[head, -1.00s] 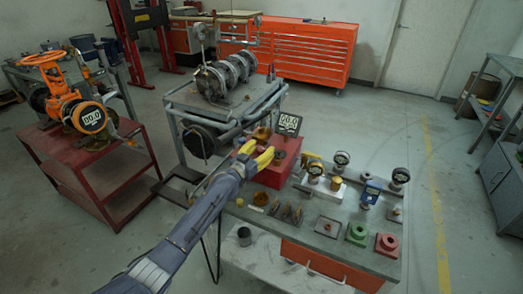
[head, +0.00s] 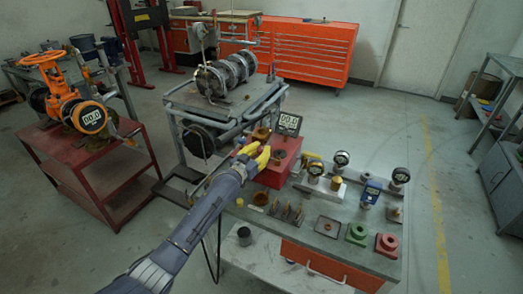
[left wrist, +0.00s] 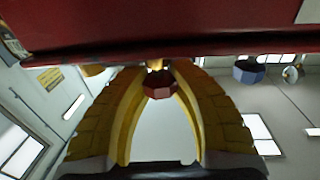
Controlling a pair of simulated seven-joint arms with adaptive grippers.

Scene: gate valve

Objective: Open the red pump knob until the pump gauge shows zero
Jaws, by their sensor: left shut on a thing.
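The red pump (head: 283,165) is a box at the back left of the workbench. Its gauge (head: 289,122) is a dark display on top; its small digits look like 00.0. My left gripper (head: 262,152), with yellow fingers, is at the pump's left side. In the left wrist view, the dark red faceted knob (left wrist: 159,86) sits between the yellow fingertips (left wrist: 158,72), just by the red pump body (left wrist: 160,30). The fingers are shut on the knob. The knob is hidden in the head view. My right gripper is not in view.
The workbench (head: 312,240) holds several gauges and fittings, with green (head: 356,233) and red (head: 387,245) flanged parts at the front right. An orange gate valve (head: 70,105) stands on a red cart (head: 100,165) at left. A pipe assembly (head: 225,75) stands behind.

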